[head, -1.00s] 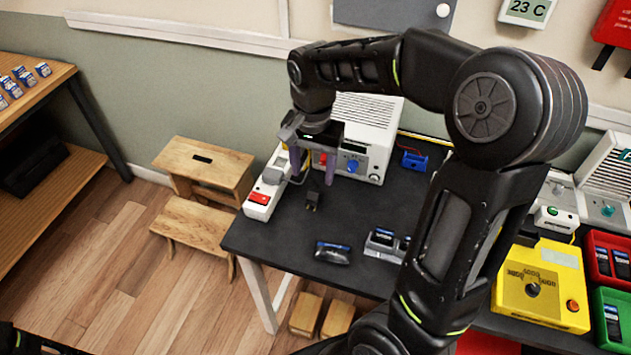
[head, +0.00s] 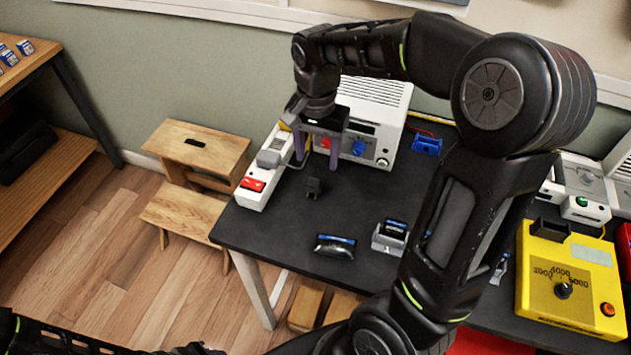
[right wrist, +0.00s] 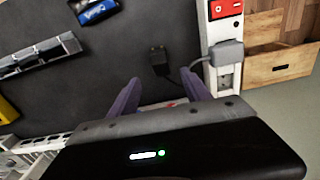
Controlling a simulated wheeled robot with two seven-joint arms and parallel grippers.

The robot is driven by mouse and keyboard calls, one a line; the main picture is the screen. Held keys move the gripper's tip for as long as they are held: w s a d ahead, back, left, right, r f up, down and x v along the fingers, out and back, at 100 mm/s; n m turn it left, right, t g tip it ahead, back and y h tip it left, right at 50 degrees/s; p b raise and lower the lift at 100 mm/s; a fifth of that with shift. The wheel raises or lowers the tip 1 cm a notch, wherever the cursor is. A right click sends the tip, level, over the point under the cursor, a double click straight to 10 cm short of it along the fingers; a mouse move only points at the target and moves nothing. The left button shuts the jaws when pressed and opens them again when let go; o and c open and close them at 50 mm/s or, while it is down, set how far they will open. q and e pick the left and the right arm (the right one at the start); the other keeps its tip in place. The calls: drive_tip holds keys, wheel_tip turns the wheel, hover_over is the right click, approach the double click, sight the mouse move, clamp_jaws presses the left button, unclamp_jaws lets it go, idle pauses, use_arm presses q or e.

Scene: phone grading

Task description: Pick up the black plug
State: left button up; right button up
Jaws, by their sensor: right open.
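The black plug (head: 314,187) stands on the dark table (head: 275,220), to the right of the white power strip's red switch end. In the right wrist view the plug (right wrist: 159,61) lies just beyond the fingertips, with a dark cord beside it. My right gripper (head: 317,166) is open and empty above the table, behind the plug in the head view. Its two purple fingers also show in the right wrist view (right wrist: 160,88), with the plug ahead of the gap between them. My left gripper is not seen; only part of my left arm shows at the lower left.
The power strip (head: 249,199) with a grey plug in it lies along the table's left edge. A white box with knobs (head: 384,130) stands behind the gripper. A dark blue-labelled device (head: 334,247) and a small holder (head: 389,238) lie in front. A wooden step stool (head: 180,207) is left.

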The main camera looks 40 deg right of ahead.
sight(316, 176)
drive_tip(key=shift+f, duration=1.25)
drive_tip(key=shift+a+f, duration=0.15)
drive_tip(key=shift+f, duration=2.45)
drive_tip(key=shift+c, duration=0.6)
clamp_jaws()
